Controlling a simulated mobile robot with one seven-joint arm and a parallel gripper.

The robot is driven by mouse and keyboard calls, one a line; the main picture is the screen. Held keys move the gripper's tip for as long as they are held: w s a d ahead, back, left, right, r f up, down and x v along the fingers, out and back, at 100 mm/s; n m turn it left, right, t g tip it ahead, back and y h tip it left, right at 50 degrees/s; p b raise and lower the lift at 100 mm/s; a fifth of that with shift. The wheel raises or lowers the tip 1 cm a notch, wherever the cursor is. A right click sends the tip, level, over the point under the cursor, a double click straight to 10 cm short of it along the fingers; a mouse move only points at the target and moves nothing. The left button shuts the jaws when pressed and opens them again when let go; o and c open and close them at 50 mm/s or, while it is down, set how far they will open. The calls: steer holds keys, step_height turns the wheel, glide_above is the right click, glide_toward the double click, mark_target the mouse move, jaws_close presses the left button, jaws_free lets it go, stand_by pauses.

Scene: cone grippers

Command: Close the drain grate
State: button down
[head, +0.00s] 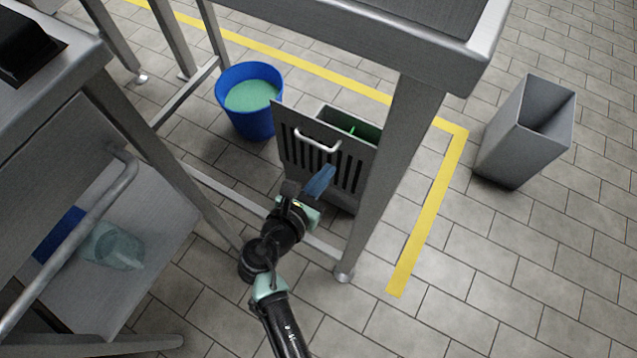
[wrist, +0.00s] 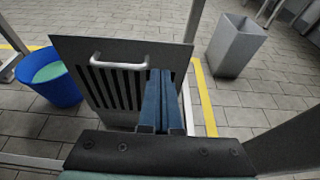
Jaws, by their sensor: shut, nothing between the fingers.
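The drain grate (head: 307,150) is a dark slotted metal panel with a pale bar handle (head: 317,141). It stands raised and tilted under the table, in front of a dark opening (head: 352,124) with something green inside. In the wrist view the grate (wrist: 70,62) faces me, its handle (wrist: 118,64) near the top. My gripper (head: 326,172) has its blue fingers shut together and empty, in front of the grate's lower right part. In the wrist view the fingers (wrist: 160,75) overlap the grate right of the handle; I cannot tell whether they touch it.
A blue bucket (head: 236,118) with green liquid stands left of the grate. A metal table leg (head: 385,175) is close on the right, and a grey bin (head: 508,150) stands farther right. A cart (head: 125,215) is at left.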

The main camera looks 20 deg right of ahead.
mark_target(351, 140)
steer(key=b+x, duration=0.1)
steer(key=x, duration=0.1)
steer(key=b+x, duration=0.1)
steer(key=x, duration=0.2)
steer(key=b+x, duration=0.1)
steer(key=x, duration=0.1)
steer(key=shift+w+d+r+b, duration=0.15)
steer(key=shift+w+d+b, duration=0.15)
steer(key=shift+b, duration=0.05)
steer(key=shift+w+d+r, duration=0.1)
steer(key=shift+w+d, duration=0.25)
